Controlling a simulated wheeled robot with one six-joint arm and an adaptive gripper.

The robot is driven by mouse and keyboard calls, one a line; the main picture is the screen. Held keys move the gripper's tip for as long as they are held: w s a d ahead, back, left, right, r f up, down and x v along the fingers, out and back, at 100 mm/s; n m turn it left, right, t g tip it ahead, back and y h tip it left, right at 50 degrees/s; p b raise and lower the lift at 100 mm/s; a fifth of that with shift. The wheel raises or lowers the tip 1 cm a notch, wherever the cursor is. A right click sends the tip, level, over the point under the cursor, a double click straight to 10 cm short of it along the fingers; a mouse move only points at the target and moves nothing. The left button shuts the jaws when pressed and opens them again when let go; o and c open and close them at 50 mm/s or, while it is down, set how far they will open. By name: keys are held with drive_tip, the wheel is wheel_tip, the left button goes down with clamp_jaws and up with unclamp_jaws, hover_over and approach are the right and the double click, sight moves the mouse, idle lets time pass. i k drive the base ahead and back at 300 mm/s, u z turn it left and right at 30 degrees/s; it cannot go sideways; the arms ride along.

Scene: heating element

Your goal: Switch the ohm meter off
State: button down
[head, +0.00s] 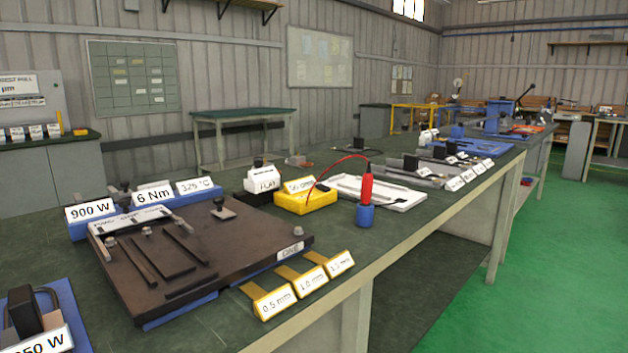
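A yellow box with a white label on top, apparently the ohm meter (305,201), sits on the dark green workbench behind the brown plate. The label seems to end in "ohm"; the first part is too small to read surely. A red cable (325,172) arcs from the box to a red probe (366,187). The probe stands upright in a blue holder (365,215) to the right. No switch on the meter can be made out. My gripper is not in view.
A brown plate (240,235) with bars fills the bench's near left. A white block labelled "FLAT" (263,180) stands left of the meter, a white tray (405,195) behind right. Yellow gauges (300,285) lie along the front edge. Green floor (500,290) is clear at right.

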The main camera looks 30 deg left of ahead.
sight(324, 188)
drive_tip(key=u, duration=0.85)
